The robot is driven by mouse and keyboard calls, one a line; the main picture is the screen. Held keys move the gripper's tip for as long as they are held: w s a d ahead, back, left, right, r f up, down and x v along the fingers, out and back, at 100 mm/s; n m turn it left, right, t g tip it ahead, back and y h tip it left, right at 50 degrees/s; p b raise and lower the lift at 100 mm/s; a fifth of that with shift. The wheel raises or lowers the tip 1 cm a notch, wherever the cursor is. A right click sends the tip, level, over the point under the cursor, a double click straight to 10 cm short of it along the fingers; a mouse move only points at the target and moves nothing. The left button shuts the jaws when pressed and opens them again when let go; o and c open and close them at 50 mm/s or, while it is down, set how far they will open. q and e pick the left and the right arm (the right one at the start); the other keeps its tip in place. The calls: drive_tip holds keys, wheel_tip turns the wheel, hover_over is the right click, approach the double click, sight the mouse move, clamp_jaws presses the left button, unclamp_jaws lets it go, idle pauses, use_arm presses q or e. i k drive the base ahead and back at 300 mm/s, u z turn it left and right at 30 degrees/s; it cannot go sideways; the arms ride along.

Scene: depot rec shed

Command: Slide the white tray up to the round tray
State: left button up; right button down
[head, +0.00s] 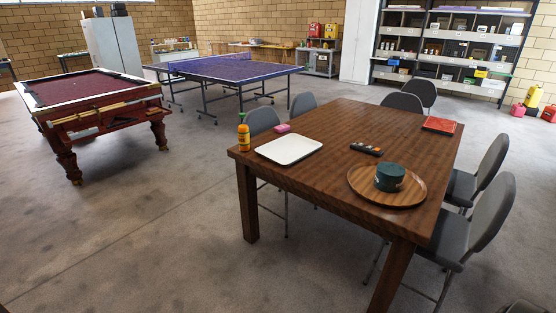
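The white tray (289,149) is a flat, rounded rectangle lying on the left part of the brown wooden table (325,183). The round tray (366,186) is wooden and lies near the table's front right. A dark green round container (390,177) stands on the round tray. The two trays are apart, with bare tabletop between them. Neither of my grippers shows in the head view.
An orange bottle (243,136) and a pink item (283,128) are near the white tray. A dark object with coloured spots (366,149) lies behind the gap between the trays. A red flat box (439,125) is at the far right corner. Grey chairs (485,212) surround the table.

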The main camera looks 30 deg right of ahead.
sight(284, 151)
drive_tip(key=u, duration=0.25)
drive_tip(key=i, duration=0.95)
drive_tip(key=u, duration=0.15)
